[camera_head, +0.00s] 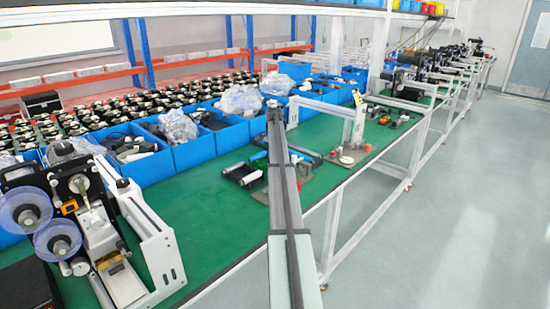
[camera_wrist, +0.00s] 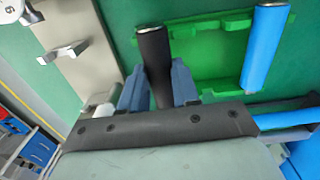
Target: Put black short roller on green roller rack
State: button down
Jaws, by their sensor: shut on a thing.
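In the wrist view my gripper (camera_wrist: 158,72) is shut on a black short roller (camera_wrist: 154,58), with one grey-blue finger on each side of it. The roller's silver far end points away from my gripper. The green roller rack (camera_wrist: 213,62) lies just beyond, and the black roller overlaps its left side in the picture. I cannot tell whether the roller touches the rack. A blue roller (camera_wrist: 265,48) lies along the rack's right side. In the head view my arm hides much of this area, and the gripper's fingers cannot be made out.
A grey metal fixture (camera_wrist: 75,50) stands left of the rack in the wrist view. Another blue roller (camera_wrist: 290,118) shows at lower right. In the head view, blue bins (camera_head: 195,152) line the back of the green table (camera_head: 215,217), and a white machine (camera_head: 150,240) stands at left.

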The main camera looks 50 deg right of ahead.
dwell(0.4)
jog(key=shift+f, duration=0.35)
jog(key=shift+f, duration=0.1)
dwell(0.3)
jog(key=shift+f, duration=0.25)
jog(key=shift+f, duration=0.15)
dwell(0.5)
jog(key=c, duration=0.7)
grip_release()
jog(key=shift+c, duration=0.2)
notch_tip(320, 180, up, 14)
jog(key=w, duration=0.1)
jog(key=shift+f, duration=0.15)
